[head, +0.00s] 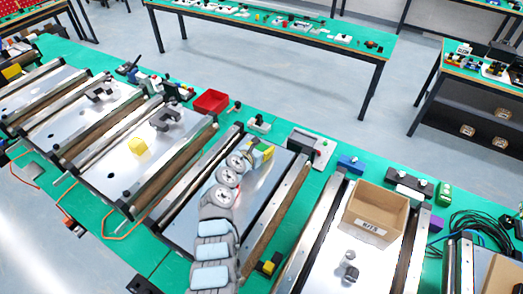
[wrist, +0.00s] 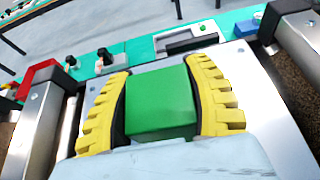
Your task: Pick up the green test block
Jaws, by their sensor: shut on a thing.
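The green test block (wrist: 160,102) sits between the two yellow ribbed fingers of my gripper (wrist: 165,105) in the wrist view. The fingers press on its left and right sides, and its lower end is hidden by the gripper's pale body. In the head view my gripper (head: 262,154) is at the far end of the middle conveyor plate (head: 259,190), and only a small part of the block shows between the fingers. I cannot tell whether the block touches the plate.
A red bin (head: 211,102) stands beyond the conveyors, left of my gripper. An open cardboard box (head: 373,220) stands on the conveyor to the right. A yellow block (head: 139,147) lies on the conveyor to the left. Metal rails flank the middle plate.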

